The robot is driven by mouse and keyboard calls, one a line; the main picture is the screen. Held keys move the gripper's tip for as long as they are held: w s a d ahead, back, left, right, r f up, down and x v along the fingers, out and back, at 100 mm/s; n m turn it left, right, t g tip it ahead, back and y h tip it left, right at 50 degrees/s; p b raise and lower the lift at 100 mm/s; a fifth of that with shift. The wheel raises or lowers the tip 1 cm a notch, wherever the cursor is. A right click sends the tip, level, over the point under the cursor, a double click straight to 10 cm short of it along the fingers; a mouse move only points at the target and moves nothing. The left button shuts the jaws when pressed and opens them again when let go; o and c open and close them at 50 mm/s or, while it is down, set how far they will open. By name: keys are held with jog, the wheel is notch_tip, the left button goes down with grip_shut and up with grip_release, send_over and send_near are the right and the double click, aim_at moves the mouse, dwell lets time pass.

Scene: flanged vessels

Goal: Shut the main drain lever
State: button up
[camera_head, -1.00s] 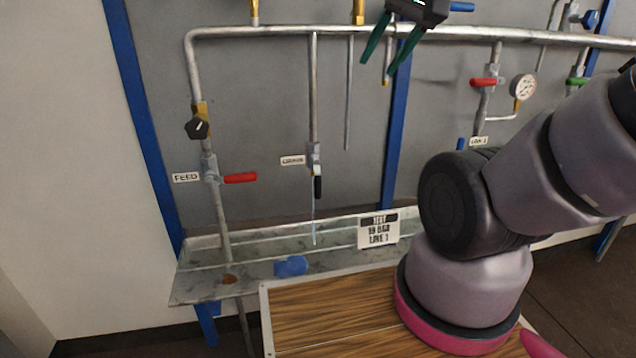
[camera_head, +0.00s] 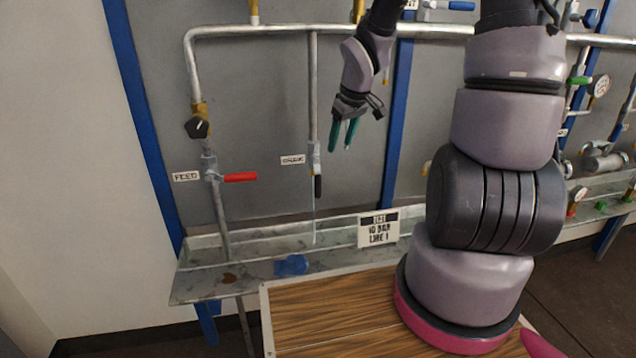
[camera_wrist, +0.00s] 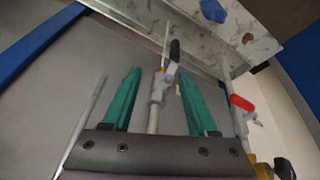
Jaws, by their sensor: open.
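My gripper (camera_head: 340,149) is open and empty, with green fingers pointing down, just above and right of the valve in the head view. In the wrist view, the black lever (camera_wrist: 174,50) shows beyond and between the fingertips of my gripper (camera_wrist: 160,73), apart from both.
A red FEED lever (camera_head: 240,177) points sideways at the left; it also shows in the wrist view (camera_wrist: 241,102). A black knob (camera_head: 197,127) is above it. A metal trough (camera_head: 210,285) holds a blue cloth-like item (camera_head: 291,265) and a sign (camera_head: 378,229). A blue post (camera_head: 397,120) stands right.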

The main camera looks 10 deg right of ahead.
jog(key=n+y, duration=0.2)
send_near(320, 176)
jog(key=f, duration=0.2)
jog(key=x, duration=1)
jog(key=shift+w+a+f, duration=0.1)
jog(key=shift+w+a, duration=0.1)
jog(key=shift+w, duration=0.2)
jog(key=shift+h, duration=0.3)
grip_shut()
dwell(0.4)
